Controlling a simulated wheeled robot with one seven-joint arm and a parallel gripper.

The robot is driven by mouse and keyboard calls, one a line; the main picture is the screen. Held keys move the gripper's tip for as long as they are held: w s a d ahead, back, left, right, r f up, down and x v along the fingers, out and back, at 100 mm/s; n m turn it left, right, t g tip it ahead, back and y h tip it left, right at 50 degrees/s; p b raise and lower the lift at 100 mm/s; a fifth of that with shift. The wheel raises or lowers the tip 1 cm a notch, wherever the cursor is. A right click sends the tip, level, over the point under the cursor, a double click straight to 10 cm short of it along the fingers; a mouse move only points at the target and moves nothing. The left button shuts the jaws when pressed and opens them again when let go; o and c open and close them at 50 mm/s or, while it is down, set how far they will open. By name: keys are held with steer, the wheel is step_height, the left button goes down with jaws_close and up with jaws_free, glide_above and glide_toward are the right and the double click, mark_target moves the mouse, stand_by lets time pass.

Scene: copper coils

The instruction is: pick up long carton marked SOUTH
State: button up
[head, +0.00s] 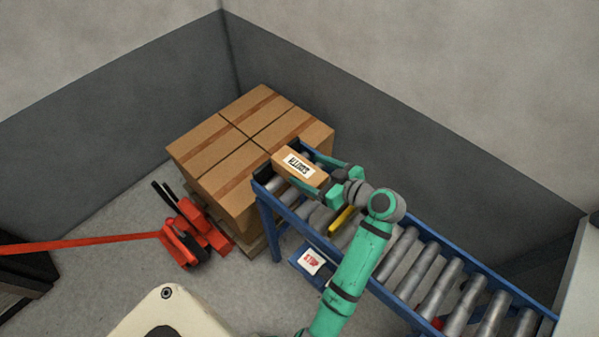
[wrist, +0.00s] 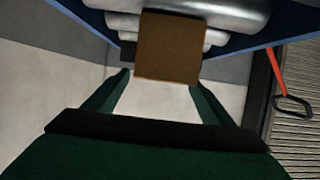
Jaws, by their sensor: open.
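The long carton marked SOUTH (head: 299,165) is a small brown box with a white label on top. It lies on the far left end of the roller conveyor. My gripper (head: 338,180) is at the carton's right end in the head view, with its fingers open. In the wrist view the carton's brown face (wrist: 168,48) shows ahead, between the lines of the two open green fingers (wrist: 158,92). It looks narrower than the gap. I cannot tell whether the fingertips reach past its near end.
The blue-railed conveyor (head: 283,207) runs to the lower right. Large stacked cartons (head: 232,182) stand just left of it on a pallet. A red pallet jack (head: 183,238) is on the floor.

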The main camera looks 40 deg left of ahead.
mark_target(301, 167)
steer(key=x, duration=0.4)
steer(key=shift+s+a+f, duration=0.1)
steer(key=shift+s+a, duration=0.05)
steer(key=shift+a, duration=0.15)
steer(key=c, duration=1.4)
